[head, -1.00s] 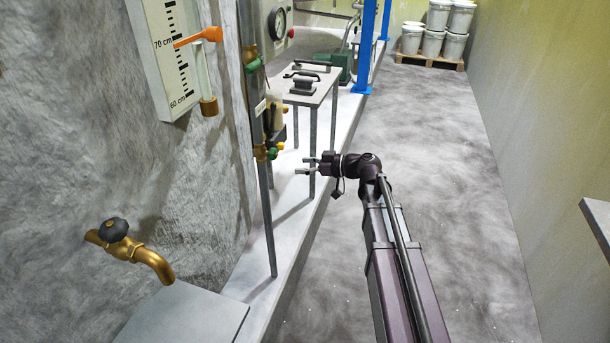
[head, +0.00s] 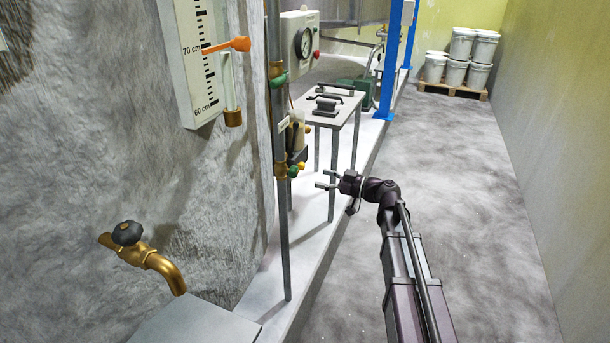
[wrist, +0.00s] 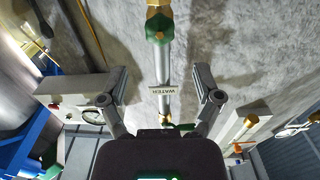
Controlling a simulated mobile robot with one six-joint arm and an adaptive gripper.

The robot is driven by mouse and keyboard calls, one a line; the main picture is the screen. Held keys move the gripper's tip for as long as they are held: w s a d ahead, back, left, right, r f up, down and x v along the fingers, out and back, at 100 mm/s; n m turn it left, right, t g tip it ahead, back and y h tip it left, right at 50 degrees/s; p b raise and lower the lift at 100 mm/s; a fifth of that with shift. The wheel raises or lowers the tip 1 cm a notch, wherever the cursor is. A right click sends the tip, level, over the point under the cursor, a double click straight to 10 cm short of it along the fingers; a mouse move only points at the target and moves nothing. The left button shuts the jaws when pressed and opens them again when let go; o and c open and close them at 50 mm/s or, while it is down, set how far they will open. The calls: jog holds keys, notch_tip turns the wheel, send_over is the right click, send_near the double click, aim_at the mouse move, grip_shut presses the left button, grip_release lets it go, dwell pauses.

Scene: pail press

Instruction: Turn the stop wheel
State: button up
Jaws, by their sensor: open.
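A brass tap (head: 150,258) with a dark round wheel (head: 127,233) sticks out of the rough wall at the lower left. A grey upright pipe (head: 282,225) carries green-handled brass fittings (head: 279,80); I cannot tell which of these is the stop wheel. My gripper (head: 325,180) is open and empty, to the right of the pipe and well away from the tap. In the wrist view my open fingers (wrist: 160,76) spread either side of a pipe labelled WATER (wrist: 166,90), seen beyond them. A green and brass fitting (wrist: 159,25) shows above. Contact is not visible.
A small grey table (head: 335,103) with dark handled items stands behind the pipe. A level gauge (head: 197,60) with an orange pointer hangs on the wall. A blue post (head: 390,60) stands farther back. White pails (head: 457,70) sit on a pallet. The floor at right is clear.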

aim_at(297, 178)
jog(key=shift+x, duration=4.3)
jog(key=shift+d, duration=0.15)
jog(key=c, duration=0.6)
